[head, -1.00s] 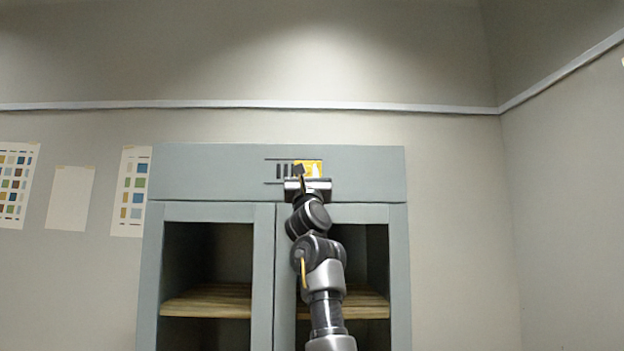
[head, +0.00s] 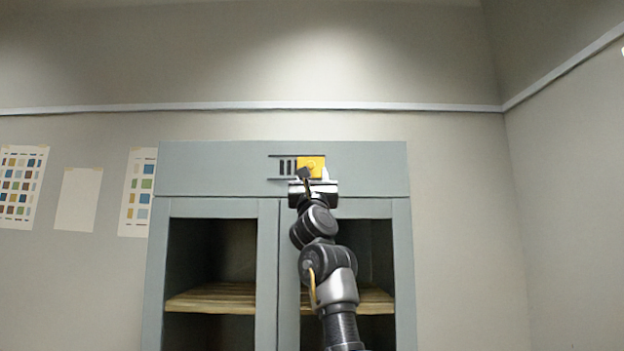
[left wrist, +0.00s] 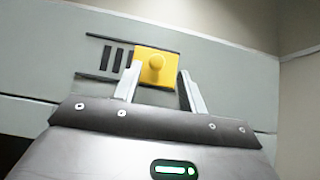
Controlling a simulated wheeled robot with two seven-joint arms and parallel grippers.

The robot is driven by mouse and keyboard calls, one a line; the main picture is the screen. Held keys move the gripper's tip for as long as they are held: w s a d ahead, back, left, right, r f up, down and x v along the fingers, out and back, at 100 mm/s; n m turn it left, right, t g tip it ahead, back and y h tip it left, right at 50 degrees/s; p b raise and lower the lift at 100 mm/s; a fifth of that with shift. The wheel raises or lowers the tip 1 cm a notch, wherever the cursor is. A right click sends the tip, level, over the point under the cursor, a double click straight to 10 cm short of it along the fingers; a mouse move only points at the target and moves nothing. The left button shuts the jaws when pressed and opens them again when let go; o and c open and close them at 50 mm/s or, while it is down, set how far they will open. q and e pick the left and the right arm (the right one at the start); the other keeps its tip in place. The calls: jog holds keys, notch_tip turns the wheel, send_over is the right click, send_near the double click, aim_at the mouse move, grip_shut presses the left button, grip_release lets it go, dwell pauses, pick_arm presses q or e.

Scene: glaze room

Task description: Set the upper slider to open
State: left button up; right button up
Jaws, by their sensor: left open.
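The upper slider is a yellow plate (head: 313,163) with a round knob, set between two dark rails on the cabinet's top panel. Dark vent slots (head: 286,167) show uncovered to its left. In the left wrist view the yellow plate (left wrist: 152,70) and its knob (left wrist: 156,62) appear between and beyond my fingers. My left gripper (head: 307,174) is at the plate's lower edge in the head view. It also shows in the left wrist view (left wrist: 157,80), with its two fingers apart and nothing held. I cannot tell whether a finger touches the plate. My right gripper is not in view.
The grey-blue cabinet (head: 220,169) has two framed doors below the panel, with a wooden shelf (head: 213,298) visible inside. Paper charts (head: 20,187) hang on the wall at left. The wall right of the cabinet is clear.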

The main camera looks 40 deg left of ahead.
pick_arm(q)
jog(key=b+v, duration=0.3)
jog(key=v, duration=0.3)
jog(key=shift+d+f, duration=0.25)
jog(key=shift+f, duration=0.05)
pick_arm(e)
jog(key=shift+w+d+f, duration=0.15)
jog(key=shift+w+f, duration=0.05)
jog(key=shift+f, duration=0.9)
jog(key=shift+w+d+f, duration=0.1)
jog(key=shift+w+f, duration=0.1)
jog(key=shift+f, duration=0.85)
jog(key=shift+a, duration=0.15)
